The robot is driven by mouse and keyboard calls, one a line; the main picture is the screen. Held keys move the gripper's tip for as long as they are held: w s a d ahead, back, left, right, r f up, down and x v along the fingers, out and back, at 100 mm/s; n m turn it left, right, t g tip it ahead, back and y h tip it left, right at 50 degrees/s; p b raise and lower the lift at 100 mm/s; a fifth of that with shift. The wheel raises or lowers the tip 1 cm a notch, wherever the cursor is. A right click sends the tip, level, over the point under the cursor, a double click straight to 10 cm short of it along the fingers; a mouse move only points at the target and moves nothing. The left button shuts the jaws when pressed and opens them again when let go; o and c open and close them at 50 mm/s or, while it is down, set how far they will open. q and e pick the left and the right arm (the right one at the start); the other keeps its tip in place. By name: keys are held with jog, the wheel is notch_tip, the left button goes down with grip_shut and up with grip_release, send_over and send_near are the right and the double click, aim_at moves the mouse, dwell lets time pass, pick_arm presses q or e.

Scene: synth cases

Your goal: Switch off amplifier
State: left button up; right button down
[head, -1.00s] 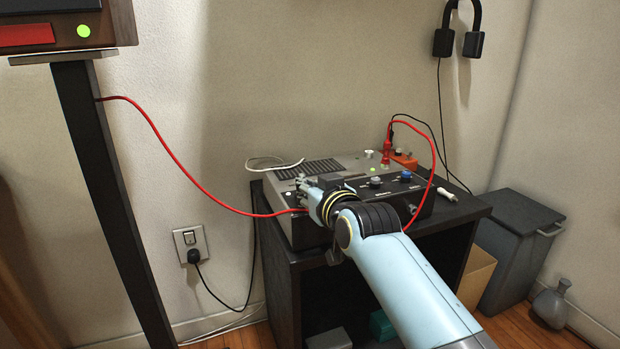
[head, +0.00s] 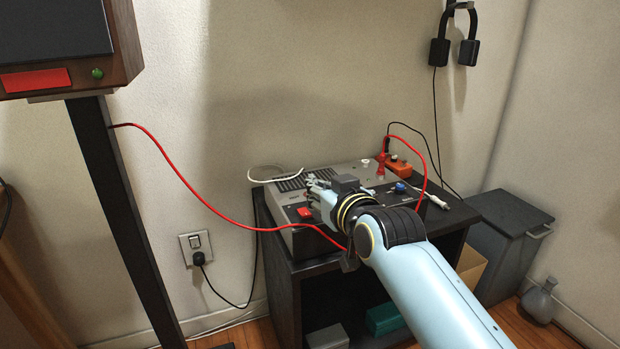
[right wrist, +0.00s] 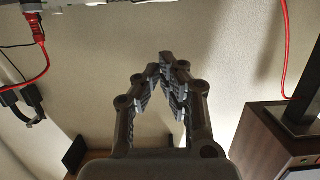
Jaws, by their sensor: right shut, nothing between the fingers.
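The grey and black amplifier (head: 340,174) sits on top of a black cabinet. A red switch (head: 305,211) shows on its front panel, left of my arm, and a blue knob (head: 400,187) to the right. My right gripper (head: 313,183) is shut and empty, over the amplifier's front left part. In the head view I cannot tell whether it touches the amplifier. In the right wrist view its fingertips (right wrist: 161,68) come together in front of a plain wall. My wrist hides the middle of the amplifier's front. My left gripper is not in view.
A red cable (head: 190,188) hangs between the dark stand (head: 112,185) and the amplifier. Headphones (head: 468,52) hang on the wall. A grey bin (head: 515,245) stands right of the cabinet.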

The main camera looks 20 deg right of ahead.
jog(key=v, duration=0.3)
jog(key=shift+s+r+p, duration=0.3)
jog(key=shift+r+p, duration=0.05)
jog(key=shift+f, duration=0.1)
jog(key=s+d+f+g+p, duration=0.1)
jog(key=s+f+g, duration=0.2)
jog(key=s+f, duration=0.55)
jog(key=s+d+f+g, duration=0.15)
jog(key=s+f, duration=0.35)
jog(key=f, duration=0.7)
jog(key=s+d+f+g+p, duration=0.1)
jog(key=s+f+g, duration=0.2)
jog(key=s+f, duration=0.55)
jog(key=s+d+f+g, duration=0.2)
jog(key=s+f, duration=0.3)
jog(key=s, duration=0.6)
jog(key=s+d+f+g+h, duration=0.1)
jog(key=s+d+f+g, duration=0.1)
jog(key=s+f, duration=0.4)
jog(key=s+d+f+g, duration=0.2)
jog(key=s+f, duration=0.4)
jog(key=s, duration=1.1)
jog(key=shift+d+f+g+h, duration=0.2)
jog(key=shift+d+g+h, duration=0.1)
jog(key=shift+g, duration=0.55)
